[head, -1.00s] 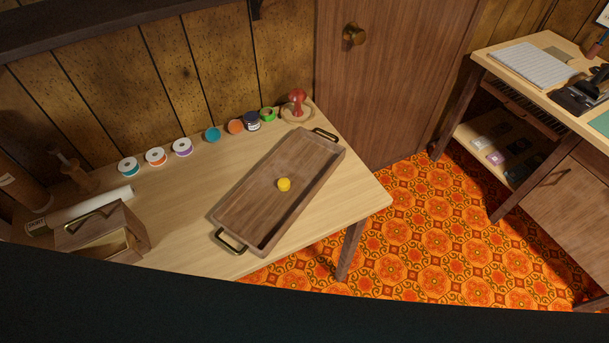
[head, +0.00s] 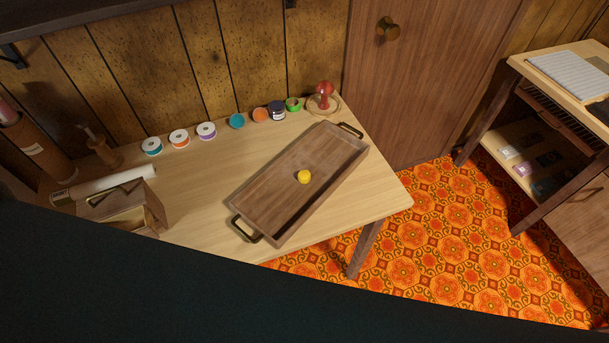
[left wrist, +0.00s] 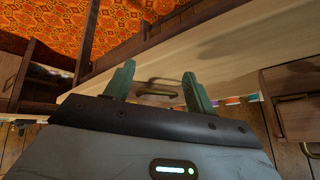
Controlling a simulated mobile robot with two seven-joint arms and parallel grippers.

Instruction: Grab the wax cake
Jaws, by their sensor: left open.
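The wax cake, most likely the small round yellow piece (head: 304,177), lies on the floor of a long wooden tray (head: 240,211) near its middle. The tray stands on a light wood table. My left gripper (left wrist: 157,72) shows only in the left wrist view, with its two green fingers apart and nothing between them. A tray handle (left wrist: 157,93) shows beyond the fingers at the table edge. The yellow piece is not visible in that view. My right gripper is in neither view.
Several spools and small pots, such as a teal one (head: 237,121), line the back of the table. A red knobbed object (head: 325,95) stands in a round dish. A wooden box (head: 150,208) and white roll (head: 112,182) are at left. Bare tabletop (head: 190,181) lies left of the tray.

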